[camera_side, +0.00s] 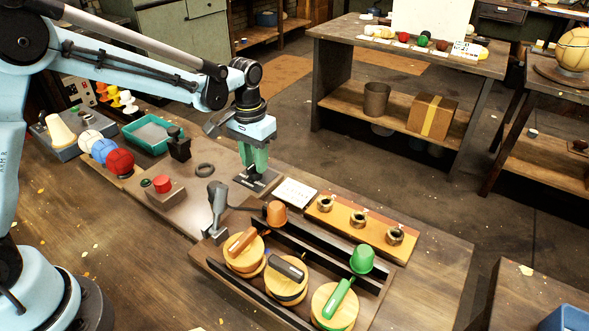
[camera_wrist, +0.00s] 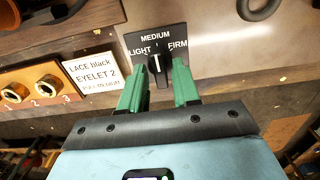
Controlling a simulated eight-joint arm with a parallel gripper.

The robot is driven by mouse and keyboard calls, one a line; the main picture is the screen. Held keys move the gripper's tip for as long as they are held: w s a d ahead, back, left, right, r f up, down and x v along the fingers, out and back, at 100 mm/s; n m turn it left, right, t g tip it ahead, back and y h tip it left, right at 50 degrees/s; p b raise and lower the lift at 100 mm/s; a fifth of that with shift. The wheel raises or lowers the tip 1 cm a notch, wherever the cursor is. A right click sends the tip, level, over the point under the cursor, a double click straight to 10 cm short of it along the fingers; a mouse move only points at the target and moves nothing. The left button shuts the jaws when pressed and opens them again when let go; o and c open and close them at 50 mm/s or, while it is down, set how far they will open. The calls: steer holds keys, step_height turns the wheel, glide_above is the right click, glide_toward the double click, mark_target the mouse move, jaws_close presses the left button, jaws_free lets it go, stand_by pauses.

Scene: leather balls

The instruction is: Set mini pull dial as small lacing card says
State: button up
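The mini pull dial (camera_wrist: 158,47) is a black plate marked LIGHT, MEDIUM and FIRM. Its black knob (camera_wrist: 157,70) has a white mark that points up toward MEDIUM. The dial also shows in the side view (camera_side: 258,181), below my gripper. The small lacing card (camera_wrist: 92,74) reads LACE black, EYELET 2, PULL MEDIUM; it also lies right of the dial in the side view (camera_side: 295,193). My gripper (camera_wrist: 158,72) has its green fingers apart on either side of the knob, with gaps visible. It points down over the dial in the side view (camera_side: 257,168).
An orange board with numbered brass eyelets (camera_side: 360,219) lies beside the card. A rack with orange, black and green-handled round blocks (camera_side: 288,278) stands in front. A red button box (camera_side: 163,188) and dark ring (camera_side: 205,170) are left of the dial.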

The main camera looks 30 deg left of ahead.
steer(key=shift+o, duration=0.5)
step_height(320, 180, up, 12)
stand_by(0.4)
steer(key=shift+s+r, duration=0.1)
steer(key=s+a+f+t, duration=0.1)
steer(key=s+t, duration=0.2)
steer(key=s, duration=0.5)
steer(key=s+a+f+t, duration=0.1)
steer(key=s+t, duration=0.3)
steer(key=s, duration=0.4)
steer(key=shift+a+f, duration=0.25)
steer(key=shift+a, duration=0.15)
stand_by(0.3)
